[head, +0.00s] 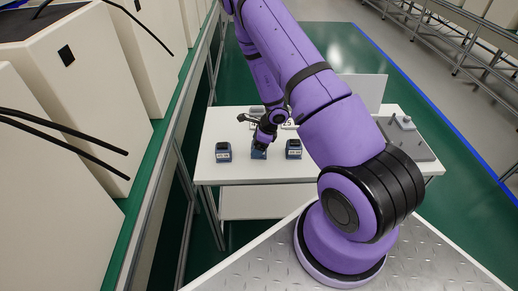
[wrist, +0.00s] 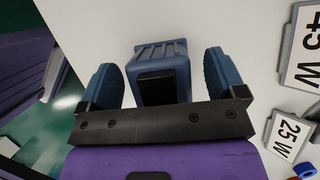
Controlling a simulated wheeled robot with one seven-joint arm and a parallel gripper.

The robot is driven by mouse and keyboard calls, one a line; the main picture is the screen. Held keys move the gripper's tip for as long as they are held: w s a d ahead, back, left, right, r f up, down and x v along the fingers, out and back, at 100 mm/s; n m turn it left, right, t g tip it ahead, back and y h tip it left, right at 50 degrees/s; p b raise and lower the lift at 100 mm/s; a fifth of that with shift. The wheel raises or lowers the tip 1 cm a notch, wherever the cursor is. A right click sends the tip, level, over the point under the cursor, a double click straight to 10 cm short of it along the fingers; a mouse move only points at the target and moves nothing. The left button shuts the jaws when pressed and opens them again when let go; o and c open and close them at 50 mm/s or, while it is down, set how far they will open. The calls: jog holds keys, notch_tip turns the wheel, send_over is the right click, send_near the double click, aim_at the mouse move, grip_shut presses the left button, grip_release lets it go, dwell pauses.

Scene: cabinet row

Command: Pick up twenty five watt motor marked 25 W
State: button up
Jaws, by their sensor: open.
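A blue motor with a ribbed body and a black box on it (wrist: 158,52) sits between my gripper's fingers in the wrist view. In the head view this motor (head: 259,155) stands on the white table, partly hidden by my gripper (head: 263,139). My gripper is open, with its two blue fingers (wrist: 160,68) one on each side of the motor and gaps visible between. No marking is readable on the motor itself. A plate reading 25 W (wrist: 287,137) lies on the table at the right of the wrist view.
Similar motors stand left (head: 223,152) and right (head: 293,149) on the white table (head: 320,167); another dark one is partly hidden behind. A 45 W plate (wrist: 304,48) lies near the 25 W plate. A grey tray (head: 405,140) is at the table's right.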

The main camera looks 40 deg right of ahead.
jog(key=c, duration=1.3)
